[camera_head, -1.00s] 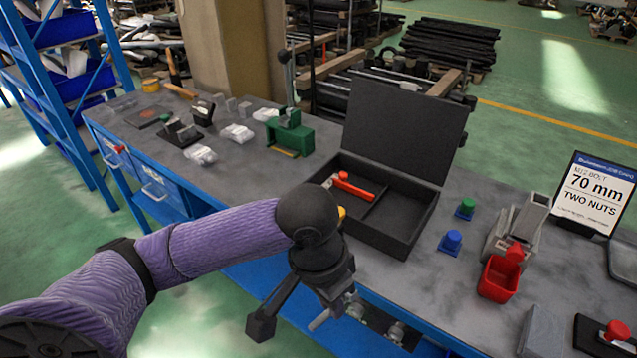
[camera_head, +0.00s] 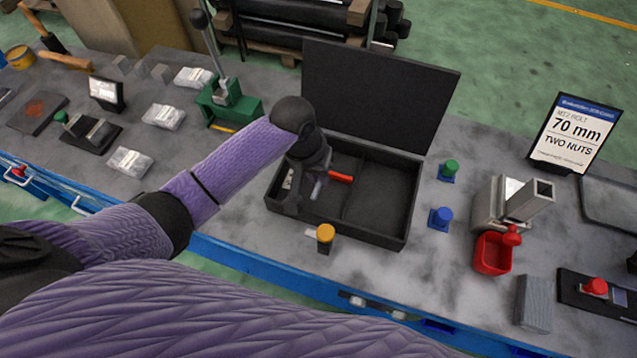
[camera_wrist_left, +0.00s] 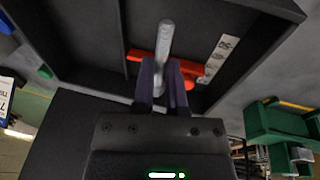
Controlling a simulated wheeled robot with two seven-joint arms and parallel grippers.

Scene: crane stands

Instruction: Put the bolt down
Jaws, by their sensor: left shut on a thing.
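My left gripper (camera_head: 307,192) is over the left compartment of the open black case (camera_head: 378,234), fingers pointing down. In the left wrist view the gripper (camera_wrist_left: 163,85) is shut on a grey metal bolt (camera_wrist_left: 165,42), which sticks out beyond the fingertips. The bolt also shows in part beside the gripper in the head view (camera_head: 318,188). A red tool (camera_head: 341,177) lies in the same compartment, behind the bolt in the left wrist view (camera_wrist_left: 190,66). I cannot tell whether the bolt touches the case floor. My right gripper is not in view.
The raised lid (camera_head: 375,95) stands behind the case. The right compartment is empty. A yellow-capped item (camera_head: 325,234) stands at the case's front. Blue (camera_head: 440,218) and green (camera_head: 448,170) pieces, a red bin (camera_head: 492,254) and a sign (camera_head: 574,135) are to the right.

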